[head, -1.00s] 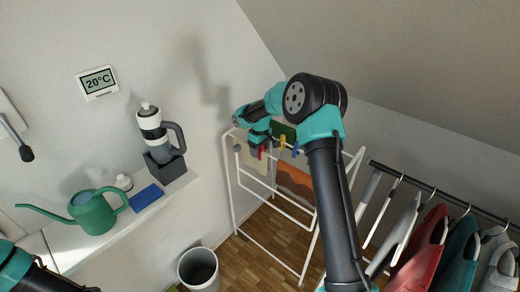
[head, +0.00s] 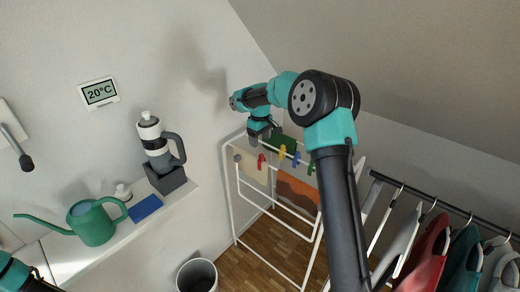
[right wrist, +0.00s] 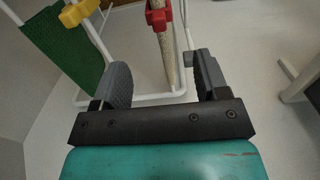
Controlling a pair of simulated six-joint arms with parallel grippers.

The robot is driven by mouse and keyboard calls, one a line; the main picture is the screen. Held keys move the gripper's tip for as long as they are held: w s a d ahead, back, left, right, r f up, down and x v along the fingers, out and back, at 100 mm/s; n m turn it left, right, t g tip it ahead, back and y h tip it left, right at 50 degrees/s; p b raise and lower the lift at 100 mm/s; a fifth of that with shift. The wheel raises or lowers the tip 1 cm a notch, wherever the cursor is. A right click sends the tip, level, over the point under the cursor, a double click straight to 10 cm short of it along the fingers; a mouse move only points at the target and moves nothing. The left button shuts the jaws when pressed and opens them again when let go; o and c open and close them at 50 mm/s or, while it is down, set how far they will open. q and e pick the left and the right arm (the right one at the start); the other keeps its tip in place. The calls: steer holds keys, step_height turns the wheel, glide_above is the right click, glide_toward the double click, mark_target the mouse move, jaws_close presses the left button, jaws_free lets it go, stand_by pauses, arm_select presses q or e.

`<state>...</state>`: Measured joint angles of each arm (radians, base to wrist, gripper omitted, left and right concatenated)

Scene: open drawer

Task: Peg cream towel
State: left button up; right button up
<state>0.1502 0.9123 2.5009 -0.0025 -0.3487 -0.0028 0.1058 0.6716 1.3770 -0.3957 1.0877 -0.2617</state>
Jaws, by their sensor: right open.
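The cream towel (head: 252,168) hangs on the near left rail of the white drying rack (head: 232,200). In the right wrist view the towel (right wrist: 168,58) shows nearly edge-on. A red peg (head: 261,161) sits on the rail at the towel's top edge; it also shows in the right wrist view (right wrist: 158,16). My right gripper (head: 259,139) is above the red peg. Its two fingers (right wrist: 165,85) are spread, with nothing held between them. My left gripper is out of view; only part of that arm shows at lower left.
A yellow peg (head: 282,154), a blue peg (head: 296,158) and a green peg (head: 311,168) sit along the rack. A green cloth (head: 283,143) and a rust-orange towel (head: 298,190) hang there. A clothes rail (head: 440,204) stands right; a bin (head: 197,275) stands below left.

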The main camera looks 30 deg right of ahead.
step_height(320, 180, up, 7)
steer(key=shift+f, duration=0.15)
steer(key=shift+f, duration=0.1)
stand_by(0.4)
steer(key=s+a+f+m+y, duration=0.1)
steer(key=s+a+f, duration=0.3)
steer(key=f, duration=0.5)
steer(key=s+a+f+y, duration=0.1)
steer(key=s+a+f, duration=0.3)
steer(key=f, duration=0.5)
steer(key=s+a+f+m+y, duration=0.1)
steer(key=s+a+f, duration=0.3)
steer(key=f, duration=0.6)
steer(key=s+a+f+m, duration=0.1)
steer(key=s+a+f, duration=0.1)
steer(key=s, duration=0.5)
steer(key=s+a+f+m, duration=0.1)
steer(key=s+a+f, duration=0.2)
steer(key=s, duration=0.4)
steer(key=s+a+f+m, duration=0.1)
steer(key=s+f, duration=0.3)
steer(key=s, duration=0.4)
steer(key=shift+a+f+m+t+y, duration=0.15)
steer(key=shift+a+m+t+y, duration=0.25)
steer(key=shift+a, duration=0.3)
